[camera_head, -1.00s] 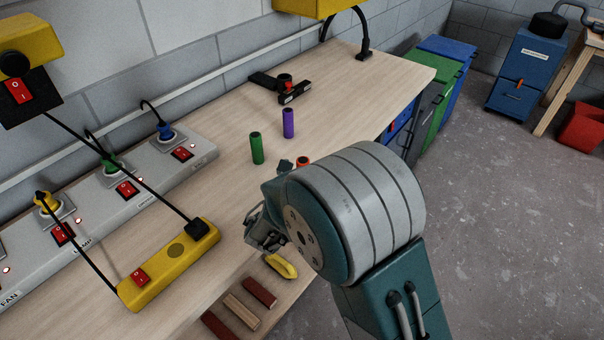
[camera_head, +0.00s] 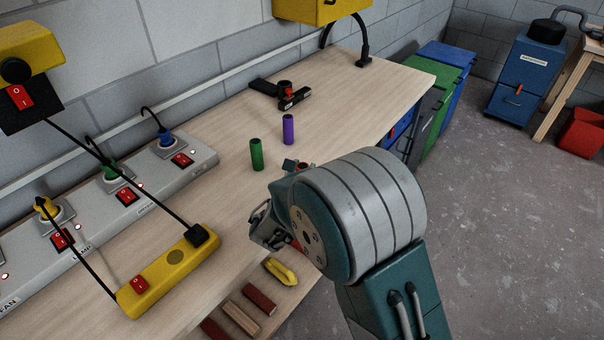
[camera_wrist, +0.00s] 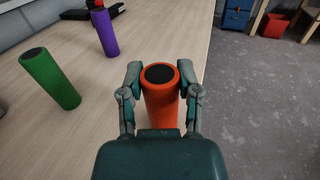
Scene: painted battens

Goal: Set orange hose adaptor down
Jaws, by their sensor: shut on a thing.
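The orange hose adaptor (camera_wrist: 160,97) is an upright cylinder with a dark open top, seen in the wrist view between my fingers. My gripper (camera_wrist: 160,88) is shut on it, one finger on each side. Its lower end is hidden by my gripper's body, so I cannot tell whether it touches the bench. In the head view my wrist hides most of the adaptor and the fingertips; a bit of its orange top (camera_head: 302,166) shows behind the wrist.
A green cylinder (camera_head: 256,155) and a purple cylinder (camera_head: 288,130) stand on the wooden bench (camera_head: 205,185), left of and beyond my gripper. Painted battens (camera_head: 259,298) and a yellow piece (camera_head: 281,272) lie near the front edge.

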